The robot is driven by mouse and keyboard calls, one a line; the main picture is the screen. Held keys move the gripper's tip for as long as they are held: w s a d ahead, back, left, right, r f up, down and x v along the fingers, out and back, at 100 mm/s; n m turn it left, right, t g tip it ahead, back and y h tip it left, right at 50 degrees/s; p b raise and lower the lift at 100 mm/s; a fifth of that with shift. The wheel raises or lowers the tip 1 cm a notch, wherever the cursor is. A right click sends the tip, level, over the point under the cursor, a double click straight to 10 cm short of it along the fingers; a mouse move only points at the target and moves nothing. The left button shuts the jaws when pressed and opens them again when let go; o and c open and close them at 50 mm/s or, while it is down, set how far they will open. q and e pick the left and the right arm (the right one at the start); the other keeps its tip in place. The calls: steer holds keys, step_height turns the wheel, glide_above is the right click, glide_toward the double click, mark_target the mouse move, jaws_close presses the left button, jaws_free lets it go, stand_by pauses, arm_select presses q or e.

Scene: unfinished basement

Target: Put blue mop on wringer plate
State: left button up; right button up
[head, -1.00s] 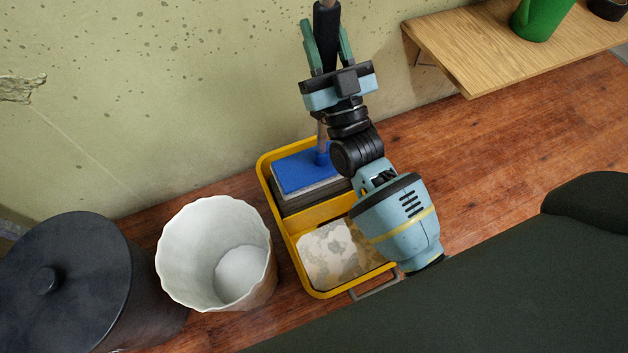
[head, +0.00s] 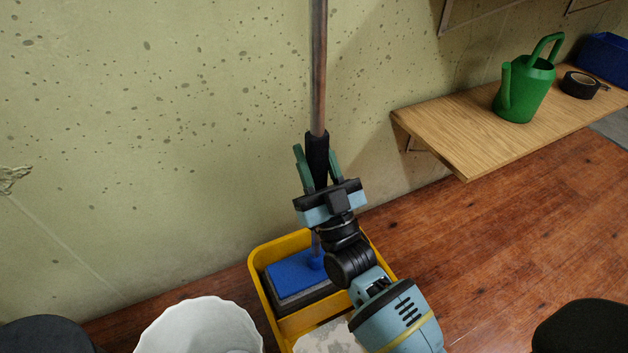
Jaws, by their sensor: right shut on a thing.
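The blue mop (head: 295,275) has a flat blue head and a long upright handle with a black grip sleeve. Its head is inside the back part of the yellow bucket (head: 262,302), over a dark plate (head: 305,300) that looks like the wringer plate. Whether the head rests on the plate or hovers just above it, I cannot tell. My right gripper (head: 317,172) is shut on the black grip of the handle, above the bucket. My right arm hides the bucket's right side. My left gripper is not in view.
A white bin (head: 200,325) and a dark lidded bin (head: 45,335) stand left of the bucket. A wooden shelf (head: 470,125) at right holds a green watering can (head: 525,90), a roll of black tape (head: 580,84) and a blue box (head: 606,55).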

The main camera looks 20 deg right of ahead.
mark_target(315, 179)
step_height(315, 179, down, 4)
steer(key=shift+f+b, duration=0.2)
steer(key=shift+b, duration=0.95)
steer(key=shift+f, duration=0.25)
steer(key=o, duration=0.7)
steer(key=shift+f, duration=0.15)
steer(key=o, duration=0.5)
steer(key=shift+c, duration=0.2)
steer(key=shift+r, duration=0.2)
steer(key=p+v, duration=0.2)
steer(key=v, duration=1)
